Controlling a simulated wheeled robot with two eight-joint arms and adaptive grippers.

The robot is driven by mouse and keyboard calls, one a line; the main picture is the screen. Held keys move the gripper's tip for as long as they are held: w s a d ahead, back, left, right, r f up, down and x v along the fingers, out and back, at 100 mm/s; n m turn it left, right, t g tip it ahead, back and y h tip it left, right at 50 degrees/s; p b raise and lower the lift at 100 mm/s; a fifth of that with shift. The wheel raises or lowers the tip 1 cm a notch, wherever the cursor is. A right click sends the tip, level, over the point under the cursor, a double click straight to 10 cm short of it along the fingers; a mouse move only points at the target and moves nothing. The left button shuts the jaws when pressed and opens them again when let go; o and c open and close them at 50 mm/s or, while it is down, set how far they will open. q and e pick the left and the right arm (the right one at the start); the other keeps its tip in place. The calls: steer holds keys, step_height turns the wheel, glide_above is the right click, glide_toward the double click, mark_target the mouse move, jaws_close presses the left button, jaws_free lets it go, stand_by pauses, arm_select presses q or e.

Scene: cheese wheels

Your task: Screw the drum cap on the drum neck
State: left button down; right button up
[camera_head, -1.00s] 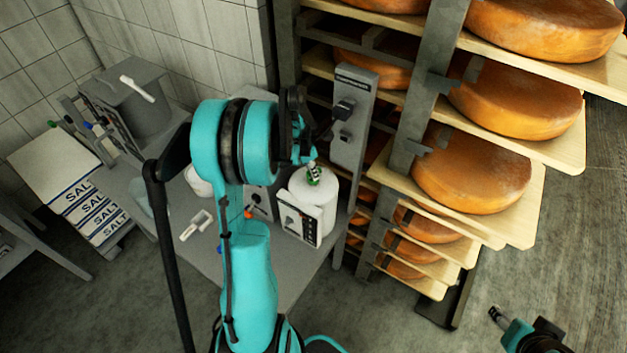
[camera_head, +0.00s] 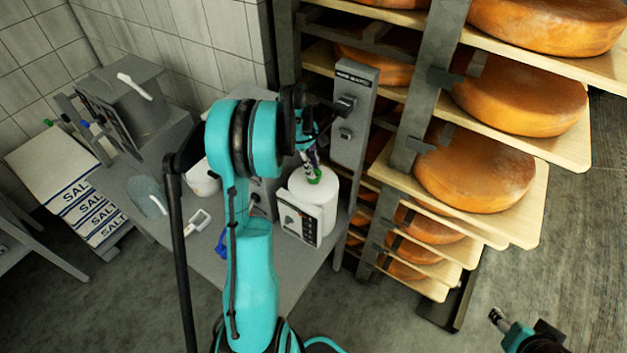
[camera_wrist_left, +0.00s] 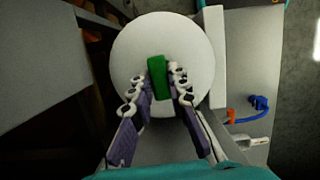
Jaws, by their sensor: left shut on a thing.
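The white drum (camera_head: 326,193) stands on the grey table, and its round top fills the middle of the left wrist view (camera_wrist_left: 185,45). The green drum cap (camera_head: 316,177) is over the drum's top and also shows in the left wrist view (camera_wrist_left: 158,78). My left gripper (camera_head: 311,166) points down from above, shut on the cap, with one finger on each side in the wrist view (camera_wrist_left: 164,84). The drum neck is hidden under the cap, so I cannot tell how far the cap sits on it. My right gripper (camera_head: 496,318) is at the lower right, small and away from the table.
A white labelled box (camera_head: 298,225) stands against the drum's front. A grey post with switches (camera_head: 352,115) rises close behind the gripper. Racks of cheese wheels (camera_head: 475,170) stand to the right. A blue item (camera_head: 221,243) and a white-handled tool (camera_head: 197,222) lie on the table (camera_head: 205,262).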

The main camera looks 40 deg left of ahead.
arm_select(q)
steer(key=shift+m, duration=0.4)
steer(key=c, duration=1.4)
jaws_free()
steer(key=v, duration=1.2)
steer(key=shift+w, duration=0.15)
steer(key=shift+c, duration=0.2)
